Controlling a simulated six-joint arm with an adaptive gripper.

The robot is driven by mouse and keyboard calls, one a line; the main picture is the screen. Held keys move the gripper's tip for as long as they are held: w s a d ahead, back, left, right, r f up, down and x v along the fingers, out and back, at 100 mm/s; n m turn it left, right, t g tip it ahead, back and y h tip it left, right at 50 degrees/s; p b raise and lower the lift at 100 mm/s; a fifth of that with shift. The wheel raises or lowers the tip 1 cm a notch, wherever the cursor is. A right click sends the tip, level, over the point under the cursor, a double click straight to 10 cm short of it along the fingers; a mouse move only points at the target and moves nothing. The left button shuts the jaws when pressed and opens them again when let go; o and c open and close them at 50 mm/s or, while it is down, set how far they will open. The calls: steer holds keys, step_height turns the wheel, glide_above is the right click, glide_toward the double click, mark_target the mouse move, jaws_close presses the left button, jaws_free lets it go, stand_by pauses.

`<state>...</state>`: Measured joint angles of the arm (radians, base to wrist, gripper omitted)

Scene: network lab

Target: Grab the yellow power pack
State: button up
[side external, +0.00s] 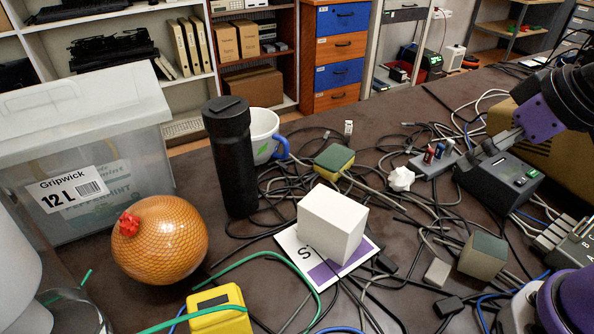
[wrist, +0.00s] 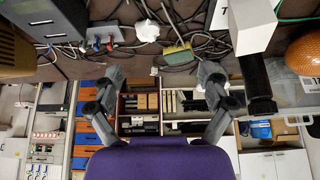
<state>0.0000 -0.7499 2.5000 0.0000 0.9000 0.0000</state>
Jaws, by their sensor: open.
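The yellow power pack (side external: 218,311) is a yellow block with a dark panel on top, at the bottom edge of the side external view. A green cable crosses it, and its lower part is cut off by the frame. I cannot make it out in the wrist view. My gripper (side external: 500,141) is at the upper right of the side external view, above a black device, far from the pack. In the wrist view my gripper (wrist: 160,80) shows two grey fingers spread wide with nothing between them.
A white box (side external: 333,223) stands on a white and purple card near the middle. A black bottle (side external: 229,155), a mug (side external: 262,128), an orange ball (side external: 160,240) and a clear storage bin (side external: 85,140) are at left. Tangled cables cover much of the table. A black device (side external: 498,180) is at right.

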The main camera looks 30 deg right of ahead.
steer(key=n+g+y, duration=0.4)
steer(key=n+g, duration=0.1)
steer(key=n, duration=1.1)
glide_above(224, 299)
steer(key=d, duration=0.3)
step_height(224, 299, down, 4)
steer(key=r, duration=0.1)
steer(key=x, duration=0.5)
steer(key=shift+s+a, duration=0.2)
steer(key=shift+a, duration=0.05)
steer(key=shift+y, duration=0.3)
steer(key=x, duration=0.5)
steer(key=shift+w+a+f, duration=0.1)
steer(key=shift+a+f, duration=0.15)
steer(key=shift+a, duration=0.15)
jaws_close()
